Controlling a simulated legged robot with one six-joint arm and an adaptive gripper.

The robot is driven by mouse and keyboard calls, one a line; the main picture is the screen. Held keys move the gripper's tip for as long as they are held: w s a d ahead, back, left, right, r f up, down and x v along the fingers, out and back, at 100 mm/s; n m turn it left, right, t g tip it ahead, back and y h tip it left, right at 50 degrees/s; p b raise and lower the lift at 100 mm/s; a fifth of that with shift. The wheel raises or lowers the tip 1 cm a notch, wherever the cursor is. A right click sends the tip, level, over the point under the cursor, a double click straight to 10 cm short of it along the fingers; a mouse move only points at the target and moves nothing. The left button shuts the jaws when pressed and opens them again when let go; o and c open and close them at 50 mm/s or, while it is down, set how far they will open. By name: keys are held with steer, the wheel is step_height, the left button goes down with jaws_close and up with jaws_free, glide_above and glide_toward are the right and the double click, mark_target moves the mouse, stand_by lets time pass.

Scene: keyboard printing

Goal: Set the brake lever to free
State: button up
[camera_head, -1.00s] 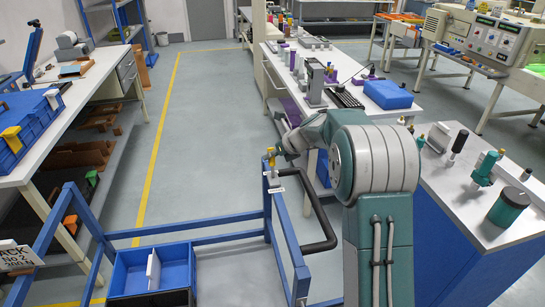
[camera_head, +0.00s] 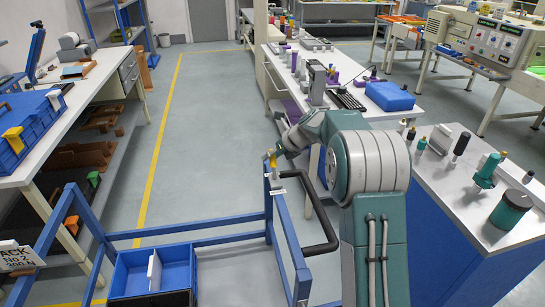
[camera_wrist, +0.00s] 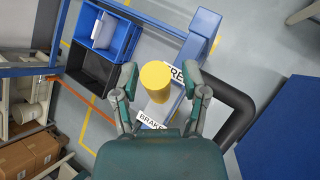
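The brake lever shows a round yellow knob (camera_head: 272,158) on top of the blue cart frame's post; it is large in the wrist view (camera_wrist: 155,78). Beneath it, one white label (camera_wrist: 151,121) reads BRAKE and another (camera_wrist: 176,73), partly hidden, shows letters that look like FREE. The knob lies between the labels in that view; its stem is hidden. My gripper (camera_wrist: 161,76) is open, with one finger on each side of the knob and a gap visible at each side. In the head view my gripper (camera_head: 284,151) is small beside the knob.
A black cart handle (camera_head: 322,225) bends out right of the post. A blue bin (camera_head: 178,267) sits on the cart. A bench with bottles and a teal tool (camera_head: 487,170) stands close on the right. Open floor lies beyond the cart.

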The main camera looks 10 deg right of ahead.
steer(key=shift+s, duration=0.1)
steer(key=v, duration=1.2)
